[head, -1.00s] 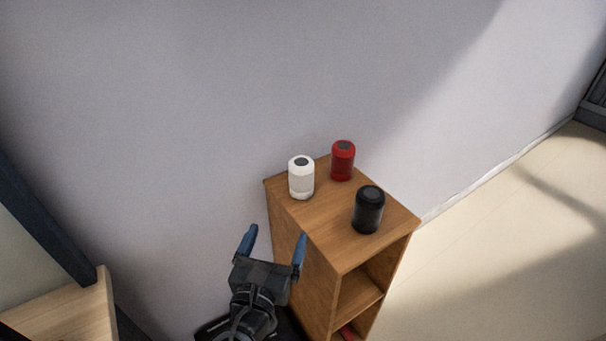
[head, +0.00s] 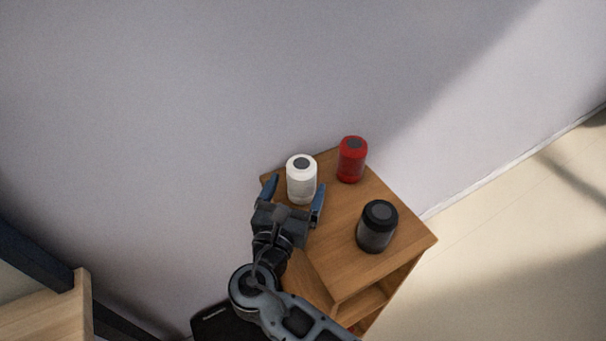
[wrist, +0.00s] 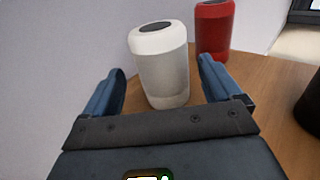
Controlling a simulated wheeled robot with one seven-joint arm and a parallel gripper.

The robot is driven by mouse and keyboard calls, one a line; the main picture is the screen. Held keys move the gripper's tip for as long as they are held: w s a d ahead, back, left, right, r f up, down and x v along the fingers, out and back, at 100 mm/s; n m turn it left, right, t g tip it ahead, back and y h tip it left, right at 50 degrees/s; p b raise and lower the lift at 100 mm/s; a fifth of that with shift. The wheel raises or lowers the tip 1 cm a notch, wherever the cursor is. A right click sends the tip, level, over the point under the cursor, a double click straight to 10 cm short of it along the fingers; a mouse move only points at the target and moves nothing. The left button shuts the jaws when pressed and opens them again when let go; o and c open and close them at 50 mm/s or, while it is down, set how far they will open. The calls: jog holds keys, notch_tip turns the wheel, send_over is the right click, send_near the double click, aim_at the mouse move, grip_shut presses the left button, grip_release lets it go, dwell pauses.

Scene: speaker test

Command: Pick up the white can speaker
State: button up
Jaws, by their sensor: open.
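The white can speaker (head: 301,179), with a dark grey top, stands upright on a wooden cabinet (head: 345,270). In the wrist view the white can speaker (wrist: 161,68) stands straight ahead, between the lines of the two blue fingers. My gripper (head: 296,190) is open and empty, with one finger to each side of the speaker's near side. The wrist view also shows my gripper (wrist: 160,85) open. I cannot tell whether the fingers touch the speaker.
A red can speaker (head: 352,160) stands behind and right of the white one, near the wall. A black can speaker (head: 377,226) stands to the right, nearer the front. The cabinet top between them is clear. A wall (head: 200,90) rises close behind the cabinet.

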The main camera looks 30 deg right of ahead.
aim_at(299, 168)
jog(key=x, duration=0.3)
jog(key=p+x, duration=0.1)
jog(key=shift+d+r, duration=0.3)
jog(key=shift+r, duration=0.1)
jog(key=shift+w+d, duration=0.25)
jog(key=shift+w, duration=0.1)
jog(key=c, duration=1.2)
notch_tip(299, 168, up, 10)
jog(key=shift+p, duration=0.35)
jog(key=shift+c, duration=0.2)
notch_tip(299, 168, up, 7)
jog(key=p, duration=0.5)
jog(key=f+n+t+y+b, duration=0.1)
jog(key=f+y, duration=0.1)
jog(key=f, duration=0.2)
jog(key=f+n+t+y+b, duration=0.1)
jog(key=f+n+y+b, duration=0.1)
jog(key=f, duration=0.3)
jog(key=s+a+f+n+t+y+b, duration=0.1)
jog(key=f+n+t+y+b, duration=0.1)
jog(key=f+y, duration=0.1)
jog(key=shift+a+f, duration=0.1)
jog(key=shift+f, duration=0.8)
jog(key=shift+a+f+n+y, duration=0.2)
jog(key=shift+f+n+y, duration=0.1)
jog(key=shift+f, duration=0.15)
